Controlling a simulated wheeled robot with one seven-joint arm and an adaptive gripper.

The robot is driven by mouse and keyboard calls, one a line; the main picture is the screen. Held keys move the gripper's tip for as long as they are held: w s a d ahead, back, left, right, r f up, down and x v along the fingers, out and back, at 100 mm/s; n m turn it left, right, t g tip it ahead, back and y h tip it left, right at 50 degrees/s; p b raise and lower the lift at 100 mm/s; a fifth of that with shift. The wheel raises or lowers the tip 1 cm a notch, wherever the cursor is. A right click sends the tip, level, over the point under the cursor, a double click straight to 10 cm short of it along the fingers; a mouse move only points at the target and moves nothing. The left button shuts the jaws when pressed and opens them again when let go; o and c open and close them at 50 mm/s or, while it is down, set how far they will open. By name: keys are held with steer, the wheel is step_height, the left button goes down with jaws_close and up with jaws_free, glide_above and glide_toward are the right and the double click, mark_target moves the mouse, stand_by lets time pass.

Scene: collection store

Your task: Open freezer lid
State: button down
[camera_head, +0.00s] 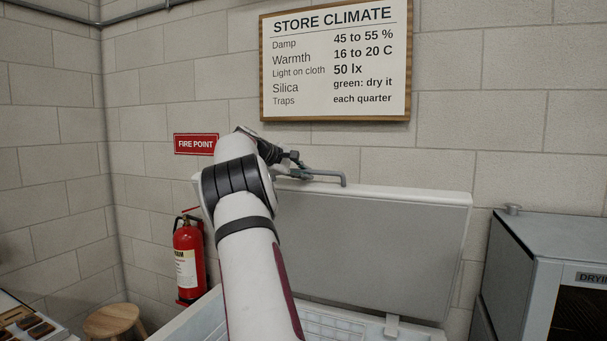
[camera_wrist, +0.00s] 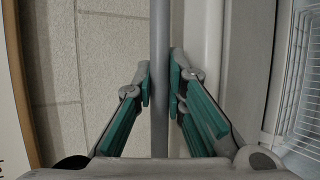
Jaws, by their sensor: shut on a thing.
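The freezer lid (camera_head: 390,245) stands raised, close to upright, in front of the block wall, its grey inner face toward me. Its grey bar handle (camera_head: 335,174) runs along the lid's top edge. My gripper (camera_head: 296,172) is at the left part of that handle. In the wrist view my gripper (camera_wrist: 160,85) has its teal-padded fingers on both sides of the handle bar (camera_wrist: 160,40), shut on it. The freezer body (camera_head: 190,318) is open below the lid, with a white wire basket (camera_head: 335,325) inside. My arm hides part of the lid and the body.
A drying cabinet (camera_head: 555,255) stands right of the freezer. A climate sign (camera_head: 335,62) hangs above the lid. A tray (camera_head: 30,330) lies at lower left.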

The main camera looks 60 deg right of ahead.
steer(key=c, duration=1.9)
jaws_free()
steer(key=v, duration=1.2)
steer(key=shift+r, duration=0.1)
